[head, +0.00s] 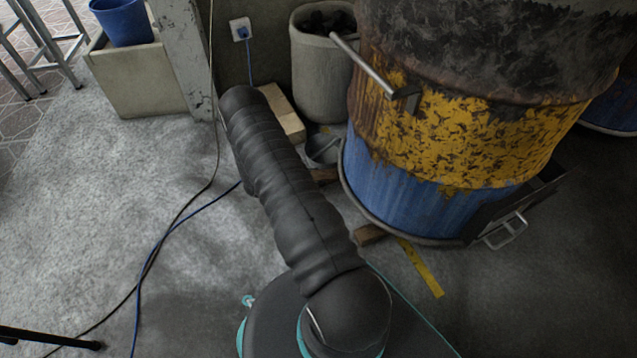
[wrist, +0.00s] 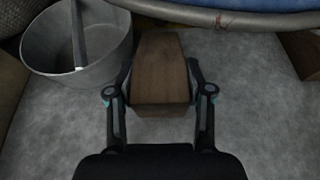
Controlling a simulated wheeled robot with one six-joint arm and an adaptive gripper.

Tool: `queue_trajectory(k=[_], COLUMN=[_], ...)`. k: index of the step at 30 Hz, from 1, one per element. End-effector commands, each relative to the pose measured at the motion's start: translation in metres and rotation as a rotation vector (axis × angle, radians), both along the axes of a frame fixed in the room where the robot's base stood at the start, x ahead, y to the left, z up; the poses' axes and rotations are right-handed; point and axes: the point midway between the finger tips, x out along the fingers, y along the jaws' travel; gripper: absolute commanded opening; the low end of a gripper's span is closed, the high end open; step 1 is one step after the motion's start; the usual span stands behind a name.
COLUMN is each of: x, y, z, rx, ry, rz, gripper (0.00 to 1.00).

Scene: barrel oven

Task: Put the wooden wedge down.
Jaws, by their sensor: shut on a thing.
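The wooden wedge (wrist: 160,75) is a dark brown block, held between the fingers of my gripper (wrist: 160,95) in the wrist view. A finger presses on each side of it. Its far end points toward the barrel's lower rim (wrist: 240,18). I cannot tell whether its underside touches the floor. In the head view a small brown part of the wedge (head: 325,175) shows between my arm and the barrel (head: 430,190). My gripper is hidden behind my arm there.
A grey metal pail (wrist: 85,60) stands close left of the wedge. Another wooden block (head: 370,235) lies at the barrel's base, near a yellow strip (head: 420,268). A grey bin (head: 322,75) and a pale block (head: 283,115) stand behind. Cables (head: 165,235) cross the open floor at left.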

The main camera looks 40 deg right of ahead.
Motion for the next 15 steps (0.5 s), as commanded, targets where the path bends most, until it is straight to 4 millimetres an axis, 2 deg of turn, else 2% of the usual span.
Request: queue_trajectory(k=[5, 10, 15], x=[-0.004, -0.003, -0.002], y=[-0.013, -0.010, -0.011], z=[0.000, -0.029, -0.035], rx=[0.000, -0.001, -0.001], ry=[0.000, 0.001, -0.001], rz=[-0.003, 0.000, 0.000], gripper=[0.12, 0.12, 0.12])
